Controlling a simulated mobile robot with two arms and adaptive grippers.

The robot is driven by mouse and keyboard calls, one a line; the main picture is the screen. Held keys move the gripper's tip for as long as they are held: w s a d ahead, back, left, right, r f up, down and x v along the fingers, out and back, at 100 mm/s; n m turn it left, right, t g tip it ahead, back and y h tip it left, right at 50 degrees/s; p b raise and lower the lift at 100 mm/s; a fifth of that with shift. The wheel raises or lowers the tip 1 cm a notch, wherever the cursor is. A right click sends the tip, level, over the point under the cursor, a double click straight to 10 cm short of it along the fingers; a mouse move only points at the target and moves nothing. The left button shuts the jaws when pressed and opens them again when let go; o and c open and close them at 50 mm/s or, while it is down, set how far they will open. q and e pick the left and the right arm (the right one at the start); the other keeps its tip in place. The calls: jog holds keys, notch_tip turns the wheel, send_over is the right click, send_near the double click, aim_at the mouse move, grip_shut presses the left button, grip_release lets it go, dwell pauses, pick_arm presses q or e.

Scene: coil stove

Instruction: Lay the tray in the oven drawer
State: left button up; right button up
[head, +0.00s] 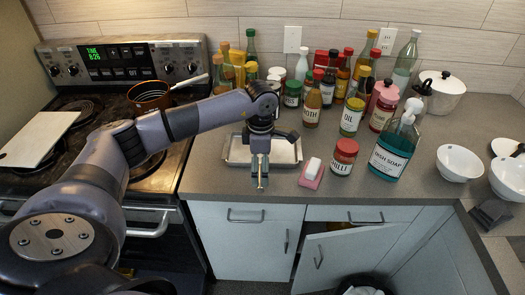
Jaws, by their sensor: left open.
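The tray (236,151) is a shallow, light metal rectangle lying flat on the grey counter, just right of the stove. My left gripper (261,182) is open and points down over the tray's front edge, hiding the middle of it. I cannot tell whether its fingers touch the tray. The oven front with its bar handle (150,225) is below the cooktop, partly hidden behind my left arm. An open oven drawer cannot be made out. My right gripper is not in view.
A pink sponge holder (311,180), a red-lidded jar (344,157) and a soap bottle (391,152) stand right of the tray. Several bottles crowd behind it. A pot (149,96) and a white board (40,138) are on the stove. A cabinet door (340,258) below stands ajar.

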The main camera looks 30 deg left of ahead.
pick_arm(q)
jog(key=shift+f, duration=1.35)
jog(key=shift+c, duration=0.5)
jog(key=shift+r, duration=0.1)
jog(key=c, duration=1.6)
